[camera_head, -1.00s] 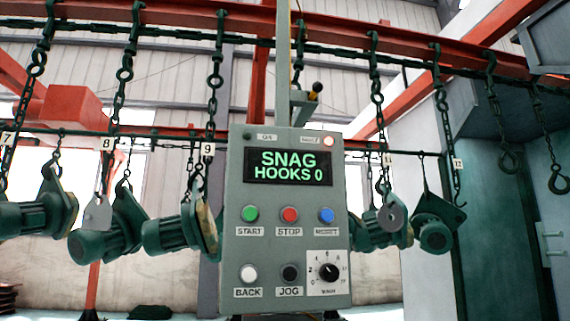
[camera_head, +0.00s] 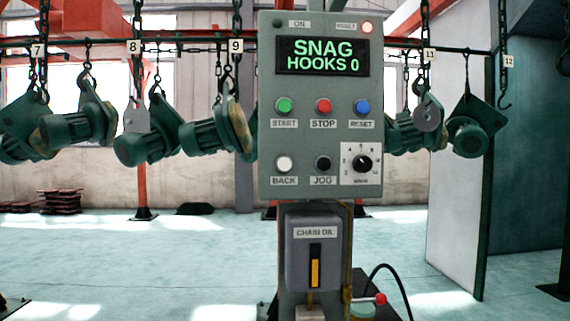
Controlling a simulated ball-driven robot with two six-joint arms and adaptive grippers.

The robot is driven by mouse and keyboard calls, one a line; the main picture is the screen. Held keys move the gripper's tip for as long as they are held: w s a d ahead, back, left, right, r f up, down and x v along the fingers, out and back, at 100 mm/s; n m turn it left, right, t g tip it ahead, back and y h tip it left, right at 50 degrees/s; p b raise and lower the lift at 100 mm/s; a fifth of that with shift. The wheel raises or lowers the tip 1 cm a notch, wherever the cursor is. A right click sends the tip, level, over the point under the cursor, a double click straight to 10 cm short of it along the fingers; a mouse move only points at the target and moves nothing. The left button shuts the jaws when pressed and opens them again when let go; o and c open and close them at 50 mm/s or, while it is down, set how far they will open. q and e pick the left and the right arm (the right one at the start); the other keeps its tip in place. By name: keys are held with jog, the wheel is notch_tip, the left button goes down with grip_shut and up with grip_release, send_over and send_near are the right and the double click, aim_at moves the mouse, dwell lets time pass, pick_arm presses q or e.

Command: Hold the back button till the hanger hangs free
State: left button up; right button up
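The control panel (camera_head: 320,215) stands upright in the middle of the head view. Its display (camera_head: 321,56) reads "SNAG HOOKS 0". The white back button (camera_head: 284,163) is at the panel's lower left, beside the black jog button (camera_head: 322,163). Start, stop and reset buttons are above. Green motors hang on chains from hangers; one hanger (camera_head: 137,117) is at number 8 and another (camera_head: 428,114) is near 11, right of the panel. I cannot tell which is snagged. Neither of my grippers is in view.
A chain oil box (camera_head: 314,262) is on the post below the panel, with a red-knobbed lever (camera_head: 380,299) and a black hose at its right. A grey wall panel (camera_head: 458,170) and a dark green booth (camera_head: 527,160) stand at right. The floor (camera_head: 150,265) at left is mostly clear.

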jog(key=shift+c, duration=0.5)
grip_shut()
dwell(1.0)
